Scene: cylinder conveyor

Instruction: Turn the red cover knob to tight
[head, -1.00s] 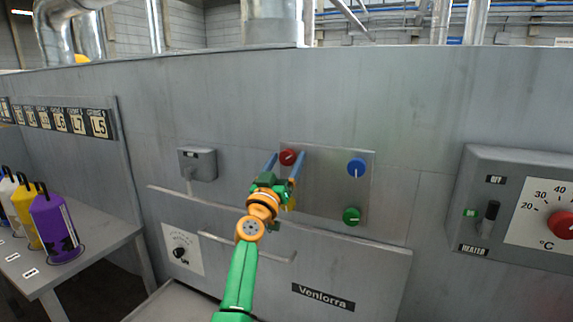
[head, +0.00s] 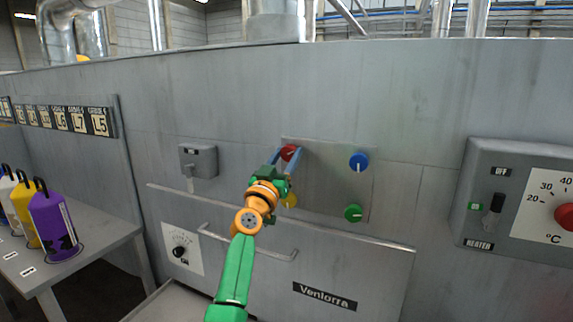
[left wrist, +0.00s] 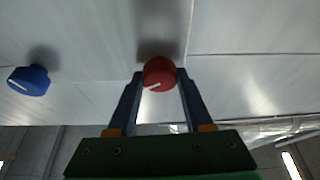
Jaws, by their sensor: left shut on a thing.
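The red cover knob (head: 289,152) sits at the upper left of a metal plate (head: 330,190) on the grey wall panel. It also shows in the left wrist view (left wrist: 159,74), with a white pointer line on its face. My left gripper (head: 288,153) has its two blue fingers on either side of the red knob and is shut on it. In the left wrist view the fingertips (left wrist: 159,75) touch the knob's sides. The right gripper is not in view.
On the same plate are a blue knob (head: 359,162), a green knob (head: 353,213) and a yellow knob (head: 290,199) partly behind my gripper. A handle bar (head: 247,247) lies below. A heater panel (head: 520,200) is at right. Coloured bottles (head: 52,225) stand on a table at left.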

